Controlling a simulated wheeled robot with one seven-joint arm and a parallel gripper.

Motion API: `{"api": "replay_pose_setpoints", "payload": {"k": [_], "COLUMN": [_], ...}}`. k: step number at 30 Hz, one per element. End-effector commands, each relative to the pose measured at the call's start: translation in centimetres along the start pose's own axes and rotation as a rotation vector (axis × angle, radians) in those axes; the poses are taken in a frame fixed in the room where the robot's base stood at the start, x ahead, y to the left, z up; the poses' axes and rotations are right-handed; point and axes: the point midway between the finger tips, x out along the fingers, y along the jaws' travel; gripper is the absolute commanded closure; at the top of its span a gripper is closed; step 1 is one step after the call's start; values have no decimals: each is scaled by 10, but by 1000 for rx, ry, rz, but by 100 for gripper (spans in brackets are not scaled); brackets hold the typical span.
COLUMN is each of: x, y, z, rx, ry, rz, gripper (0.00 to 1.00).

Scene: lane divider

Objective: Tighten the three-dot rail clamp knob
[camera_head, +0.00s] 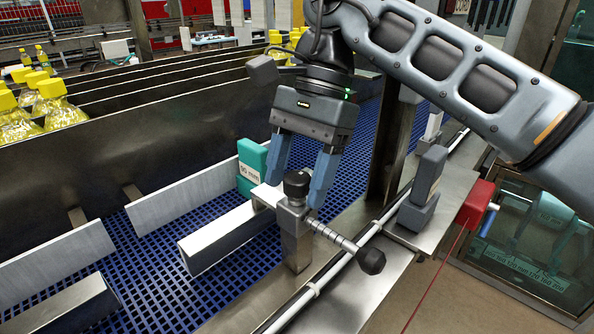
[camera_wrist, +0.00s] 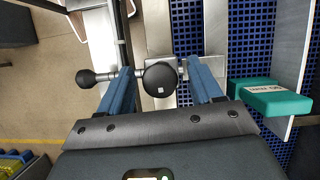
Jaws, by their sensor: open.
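A rail clamp (camera_head: 297,240) stands beside the blue mesh conveyor, with a round black knob (camera_head: 297,183) on top and a threaded rod ending in a dark side knob (camera_head: 371,261). In the wrist view the top knob (camera_wrist: 160,79) carries a small white mark; I cannot make out any dots. The side knob (camera_wrist: 85,79) shows there at left. My gripper (camera_head: 296,192) points down, open, with one blue finger on each side of the top knob. Its fingers also straddle the knob in the wrist view (camera_wrist: 160,72). Contact cannot be told.
A teal gauge block (camera_head: 251,166) marked in mm stands close left of my gripper, near a metal rail bar (camera_head: 222,237). At right are a grey upright block (camera_head: 425,188) and a red box (camera_head: 474,204) with a red cord. Yellow-capped bottles (camera_head: 53,98) stand at left.

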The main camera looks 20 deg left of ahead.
Motion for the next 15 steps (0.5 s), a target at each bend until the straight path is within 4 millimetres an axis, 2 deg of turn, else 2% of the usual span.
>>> {"api": "replay_pose_setpoints", "payload": {"k": [9, 15], "x": [3, 3], "y": [0, 0], "z": [0, 0], "rx": [0, 0], "ry": [0, 0], "rz": [0, 0], "gripper": [35, 54]}}
